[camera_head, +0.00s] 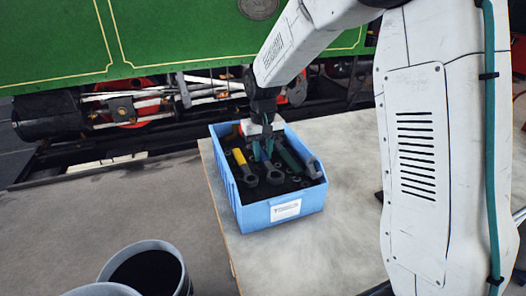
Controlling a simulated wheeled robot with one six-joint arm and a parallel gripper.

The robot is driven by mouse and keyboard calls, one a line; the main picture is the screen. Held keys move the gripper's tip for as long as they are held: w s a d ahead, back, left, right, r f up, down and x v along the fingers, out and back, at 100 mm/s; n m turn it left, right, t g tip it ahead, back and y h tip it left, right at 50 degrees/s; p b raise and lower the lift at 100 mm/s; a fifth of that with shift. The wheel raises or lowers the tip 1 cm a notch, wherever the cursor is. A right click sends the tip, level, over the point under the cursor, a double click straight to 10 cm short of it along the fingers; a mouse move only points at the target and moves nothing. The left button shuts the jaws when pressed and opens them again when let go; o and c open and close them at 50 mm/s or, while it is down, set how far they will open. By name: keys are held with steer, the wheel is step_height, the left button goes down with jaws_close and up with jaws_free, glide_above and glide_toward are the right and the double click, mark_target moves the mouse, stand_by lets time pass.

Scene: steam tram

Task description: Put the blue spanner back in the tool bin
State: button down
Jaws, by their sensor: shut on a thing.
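The tool bin (238,207) is a light blue open box with a white label, standing on a pale bench. My gripper (263,154) reaches down into the bin from above, near its middle, with its jaws shut. The blue spanner (274,176) appears to be in the jaws. Its grey ring end shows just below them, inside the bin's outline. Its handle is mostly hidden by the jaws. I cannot tell whether the spanner touches the bin's floor or the other tools.
A yellow-handled spanner (240,160) lies left in the bin, and a green-handled tool (290,160) lies right. Small dark parts cover the bin's floor. The bench (300,250) is clear in front. Dark-topped round tubs (148,270) stand lower left. A green steam tram (160,40) stands behind.

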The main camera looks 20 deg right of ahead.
mark_target(263, 155)
steer(key=c, duration=1.2)
jaws_free()
step_height(263, 155, up, 12)
steer(key=s+d+r, duration=0.1)
steer(key=s+r, duration=0.3)
steer(key=s, duration=0.5)
steer(key=shift+t, duration=0.7)
steer(key=s+f, duration=0.1)
steer(key=s, duration=0.7)
steer(key=s+d, duration=0.1)
steer(key=s, duration=0.7)
steer(key=s+d+f, duration=0.1)
steer(key=s, duration=0.8)
steer(key=shift+f, duration=0.3)
